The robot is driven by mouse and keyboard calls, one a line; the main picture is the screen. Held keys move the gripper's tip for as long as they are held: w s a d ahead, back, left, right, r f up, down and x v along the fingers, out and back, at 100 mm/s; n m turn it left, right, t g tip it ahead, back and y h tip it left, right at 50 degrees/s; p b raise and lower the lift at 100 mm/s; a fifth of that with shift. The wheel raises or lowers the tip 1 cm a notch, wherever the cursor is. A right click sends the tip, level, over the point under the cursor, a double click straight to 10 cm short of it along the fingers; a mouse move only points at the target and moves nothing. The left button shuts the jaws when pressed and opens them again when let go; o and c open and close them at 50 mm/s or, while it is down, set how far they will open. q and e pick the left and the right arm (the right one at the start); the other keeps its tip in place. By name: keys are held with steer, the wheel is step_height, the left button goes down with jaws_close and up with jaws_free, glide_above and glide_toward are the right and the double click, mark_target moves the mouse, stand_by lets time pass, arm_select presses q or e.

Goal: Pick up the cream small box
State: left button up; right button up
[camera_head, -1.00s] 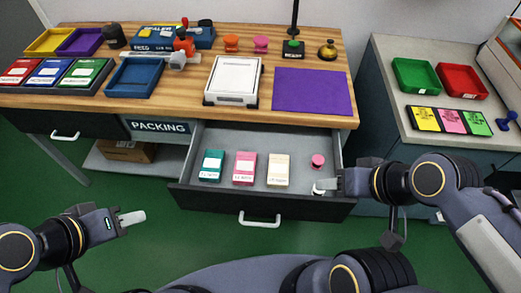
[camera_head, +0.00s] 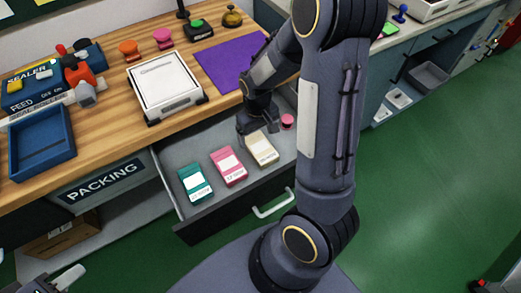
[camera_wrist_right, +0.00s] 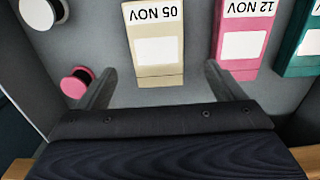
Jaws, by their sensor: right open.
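The cream small box (camera_head: 262,149) lies in the open drawer, to the right of a pink box (camera_head: 229,166) and a teal box (camera_head: 195,184). In the right wrist view the cream box (camera_wrist_right: 156,45) carries the label "05 NOV" and stands just beyond the fingertips. My right gripper (camera_head: 258,135) is over the drawer at the far end of the cream box. In the right wrist view its two fingers (camera_wrist_right: 160,82) are spread apart and empty, one toward each side of the box. My left gripper (camera_head: 62,280) shows only partly at the bottom left; its jaws are unclear.
The drawer (camera_head: 240,195) is pulled out under the wooden bench. A pink round-topped item (camera_head: 287,121) lies in it right of the cream box, with a white one (camera_wrist_right: 42,12) nearby. A white scale (camera_head: 165,85) and purple mat (camera_head: 228,62) are on the bench.

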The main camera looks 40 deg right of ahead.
mark_target(261, 147)
steer(key=f, duration=0.6)
steer(key=shift+s+d+f+b, duration=0.15)
steer(key=shift+s+f+b, duration=0.15)
steer(key=shift+s, duration=0.1)
steer(key=shift+r, duration=0.1)
steer(key=c, duration=1.1)
